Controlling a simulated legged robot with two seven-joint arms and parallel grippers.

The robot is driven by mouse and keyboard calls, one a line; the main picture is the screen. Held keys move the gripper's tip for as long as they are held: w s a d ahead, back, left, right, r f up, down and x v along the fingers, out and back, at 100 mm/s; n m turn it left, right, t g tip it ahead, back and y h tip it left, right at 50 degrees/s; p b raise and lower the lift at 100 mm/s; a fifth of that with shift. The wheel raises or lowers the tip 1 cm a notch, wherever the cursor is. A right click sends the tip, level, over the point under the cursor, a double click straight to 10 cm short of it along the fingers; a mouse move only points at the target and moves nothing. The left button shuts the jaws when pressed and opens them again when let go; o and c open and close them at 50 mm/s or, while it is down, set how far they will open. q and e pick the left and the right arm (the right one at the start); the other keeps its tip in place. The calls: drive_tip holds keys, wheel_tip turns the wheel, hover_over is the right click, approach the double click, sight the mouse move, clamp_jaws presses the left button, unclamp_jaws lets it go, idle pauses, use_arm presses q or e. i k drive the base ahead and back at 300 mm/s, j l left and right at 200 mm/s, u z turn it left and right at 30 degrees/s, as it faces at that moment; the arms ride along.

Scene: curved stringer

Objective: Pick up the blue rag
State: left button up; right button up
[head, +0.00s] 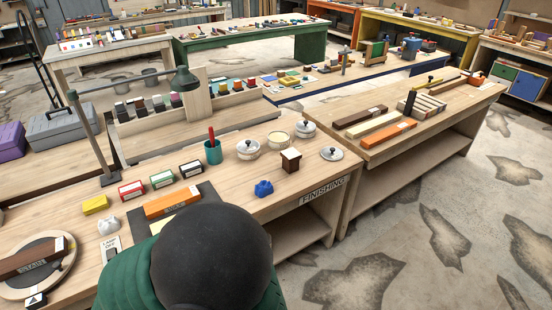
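A small crumpled blue rag (263,188) lies on the wooden finishing bench (325,172), near its front edge. It is left of the dark wooden block with a pale top (290,159) and apart from it. Its top and near side show, and nothing covers it. Neither of my grippers shows in the head view.
A dark round shape above something green (121,280) hides the bench's near part. An orange block (172,201) lies left of the rag. Lidded tins (248,149) and a teal cup (213,152) stand behind. Bare wood surrounds the rag.

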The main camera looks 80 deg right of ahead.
sight(264, 189)
drive_tip(key=z, duration=2.9)
drive_tip(key=i+z, duration=0.15)
drive_tip(key=i, duration=0.35)
drive_tip(key=i+j+z, duration=0.2)
drive_tip(key=i, duration=0.35)
drive_tip(key=i+z, duration=0.15)
drive_tip(key=i, duration=0.35)
